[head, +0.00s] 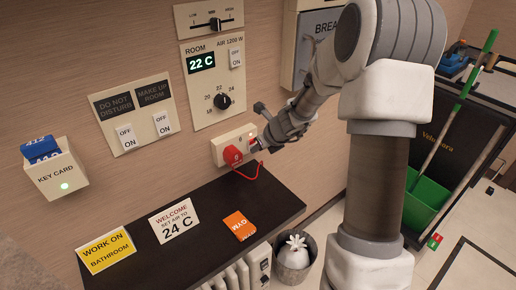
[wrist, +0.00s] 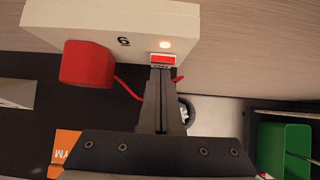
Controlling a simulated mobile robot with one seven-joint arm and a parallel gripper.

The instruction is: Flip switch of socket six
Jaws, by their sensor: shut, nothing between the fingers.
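Socket six (head: 225,146) is a cream box on the wall above the dark shelf, and it fills the top of the wrist view (wrist: 120,20). A red plug (head: 232,156) with a red cord sits in its left part; the plug is also large in the wrist view (wrist: 88,64). The red switch (wrist: 163,58) is at the right of the box, under a small glowing light (wrist: 165,44). My gripper (wrist: 161,72) is shut and empty, its fingertips right at the lower edge of the switch. Whether they touch it I cannot tell.
A panel with a dial (head: 222,101) is above the socket. A cart with a green bucket (head: 425,205) stands at the right.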

